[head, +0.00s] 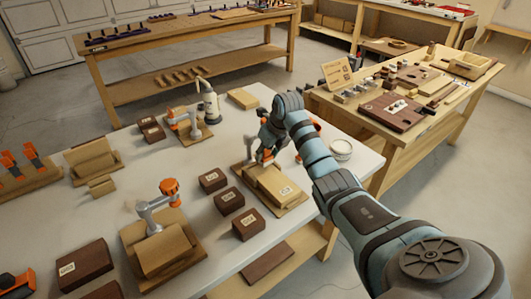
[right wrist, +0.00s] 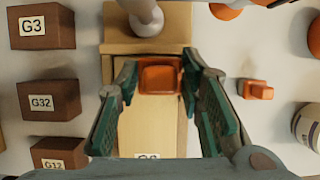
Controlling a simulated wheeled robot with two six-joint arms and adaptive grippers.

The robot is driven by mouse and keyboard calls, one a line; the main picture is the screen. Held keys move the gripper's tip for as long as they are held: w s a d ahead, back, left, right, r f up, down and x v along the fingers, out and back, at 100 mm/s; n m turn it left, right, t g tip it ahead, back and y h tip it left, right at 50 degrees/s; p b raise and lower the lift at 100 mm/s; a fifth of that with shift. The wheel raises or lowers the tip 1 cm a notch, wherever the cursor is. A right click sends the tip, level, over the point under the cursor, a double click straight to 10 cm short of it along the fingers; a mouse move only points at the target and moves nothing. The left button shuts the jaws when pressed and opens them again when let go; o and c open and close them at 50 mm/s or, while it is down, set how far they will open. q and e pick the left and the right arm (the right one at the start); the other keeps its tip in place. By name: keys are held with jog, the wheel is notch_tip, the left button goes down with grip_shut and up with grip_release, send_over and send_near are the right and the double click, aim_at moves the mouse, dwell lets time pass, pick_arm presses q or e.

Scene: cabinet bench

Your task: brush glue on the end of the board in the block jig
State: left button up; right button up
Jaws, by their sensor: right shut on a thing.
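My right gripper (head: 265,156) is over a wooden jig (head: 293,208) on the near bench. In the right wrist view, its two teal-padded fingers (right wrist: 160,78) are shut on an orange part (right wrist: 160,77), which looks like the knob of the jig's clamp. A grey metal clamp post (right wrist: 146,18) stands behind it. A pale board (right wrist: 148,125) with a partly hidden label lies in the jig below the fingers. Its far end is hidden by the orange part. I cannot make out a glue brush. My left gripper is not in view.
Dark labelled blocks (head: 229,201) stand in a row left of the jig. Another clamp jig (head: 160,245) is at the front left. A round white-topped tub (head: 341,150) stands right of my gripper. A second bench (head: 440,115) with tools and parts is at the right.

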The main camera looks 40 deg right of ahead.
jog(key=shift+p, duration=0.3)
jog(key=shift+f+b, duration=0.35)
jog(key=shift+f, duration=0.35)
dwell(0.4)
jog(key=shift+a+r+p, duration=0.2)
jog(key=shift+a+p, duration=0.3)
jog(key=shift+p, duration=0.1)
jog(key=shift+a+f+p, duration=0.1)
jog(key=shift+a+p, duration=0.65)
jog(key=shift+a, duration=0.45)
jog(key=shift+f, duration=0.1)
